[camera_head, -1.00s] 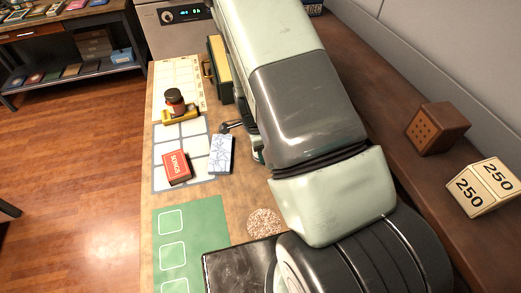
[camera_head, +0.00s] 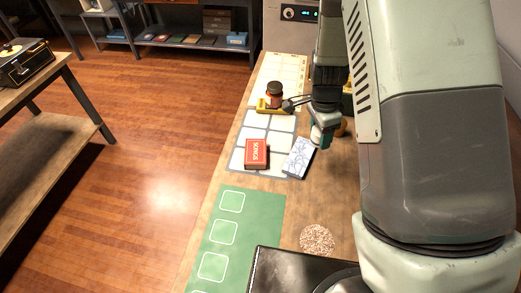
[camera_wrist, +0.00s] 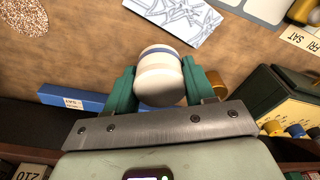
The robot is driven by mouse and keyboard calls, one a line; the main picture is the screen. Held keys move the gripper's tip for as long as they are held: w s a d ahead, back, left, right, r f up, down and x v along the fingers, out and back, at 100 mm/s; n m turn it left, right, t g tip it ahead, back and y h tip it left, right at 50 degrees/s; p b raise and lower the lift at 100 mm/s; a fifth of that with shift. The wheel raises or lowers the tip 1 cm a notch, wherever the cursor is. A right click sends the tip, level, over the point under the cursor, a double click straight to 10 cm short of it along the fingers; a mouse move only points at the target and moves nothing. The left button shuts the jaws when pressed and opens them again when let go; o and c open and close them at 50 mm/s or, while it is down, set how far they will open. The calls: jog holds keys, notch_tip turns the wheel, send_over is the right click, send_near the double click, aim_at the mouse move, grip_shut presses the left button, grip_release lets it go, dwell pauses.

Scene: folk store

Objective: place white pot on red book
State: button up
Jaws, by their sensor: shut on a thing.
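The white pot (camera_wrist: 158,78), with a blue band near its far end, is between the green fingers of my gripper (camera_wrist: 156,88) in the wrist view. The fingers are shut on it from both sides. In the head view my gripper (camera_head: 322,138) hangs over the wooden table, right of the patterned blue-white box; I cannot make out the pot there. The red book (camera_head: 256,154), marked SONGS, lies on the white-grid mat, left of that box and of my gripper. Its top looks clear. The red book is not in the wrist view.
The patterned box (camera_head: 299,157) lies between the red book and my gripper. A dark red-lidded jar (camera_head: 274,94) stands on a yellow holder (camera_head: 268,107) behind the book. A green mat (camera_head: 236,235) and round speckled coaster (camera_head: 317,239) lie in front. A blue box (camera_wrist: 75,98) lies near the pot.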

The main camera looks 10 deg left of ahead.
jog(key=a+r+n, duration=0.2)
jog(key=a+n, duration=0.9)
jog(key=a, duration=0.7)
send_over(256, 150)
jog(key=shift+t+y, duration=0.4)
jog(key=f, duration=0.5)
jog(key=shift+s+f, duration=0.15)
jog(key=shift+s, duration=0.1)
jog(key=shift+f, duration=2.2)
jog(key=shift+f, duration=0.1)
jog(key=o, duration=1.1)
notch_tip(256, 150, up, 12)
jog(key=s, duration=0.1)
jog(key=shift+s+r, duration=0.15)
jog(key=shift+r, duration=0.05)
